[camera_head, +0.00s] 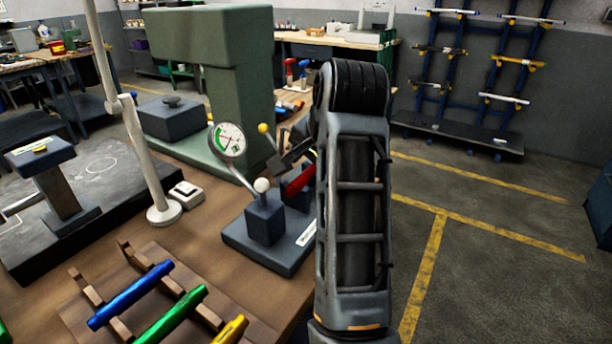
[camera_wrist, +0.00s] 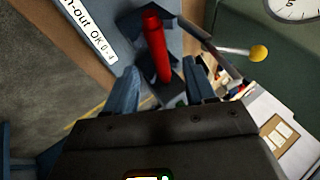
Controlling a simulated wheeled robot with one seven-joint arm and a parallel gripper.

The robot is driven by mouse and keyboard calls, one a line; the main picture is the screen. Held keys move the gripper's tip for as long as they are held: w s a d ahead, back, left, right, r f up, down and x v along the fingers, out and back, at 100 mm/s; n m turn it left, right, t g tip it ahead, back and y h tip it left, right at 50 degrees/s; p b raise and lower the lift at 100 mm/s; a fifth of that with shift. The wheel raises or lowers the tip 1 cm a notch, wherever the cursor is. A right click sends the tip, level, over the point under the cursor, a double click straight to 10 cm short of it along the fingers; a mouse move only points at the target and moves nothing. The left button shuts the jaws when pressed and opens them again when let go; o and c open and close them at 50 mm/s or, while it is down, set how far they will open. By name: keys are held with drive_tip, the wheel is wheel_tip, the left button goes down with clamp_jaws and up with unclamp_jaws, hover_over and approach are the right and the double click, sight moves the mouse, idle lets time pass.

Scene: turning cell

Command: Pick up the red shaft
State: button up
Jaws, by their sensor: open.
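The red shaft (camera_head: 300,181) sits at the dark grey bench fixture (camera_head: 264,222), behind its white-knobbed post, and is partly hidden by my arm. In the wrist view the red shaft (camera_wrist: 156,50) shows lengthwise, with its near part between my fingers. My gripper (camera_wrist: 162,82) is open, one finger on each side of the shaft; I cannot tell whether either touches it. In the head view my gripper (camera_head: 287,160) is mostly hidden beside my arm, just above the shaft.
A dial gauge (camera_head: 229,141) and a yellow-knobbed lever (camera_wrist: 258,53) stand close by. The fixture bears a white label (camera_wrist: 88,29). Blue (camera_head: 130,295), green (camera_head: 172,318) and yellow (camera_head: 231,331) shafts lie on a wooden rack. The floor at right is open.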

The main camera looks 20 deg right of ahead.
sight(307, 175)
drive_tip(key=shift+p+x, duration=0.3)
drive_tip(key=shift+x, duration=2.05)
drive_tip(key=shift+d, duration=0.2)
drive_tip(key=shift+c, duration=0.5)
clamp_jaws()
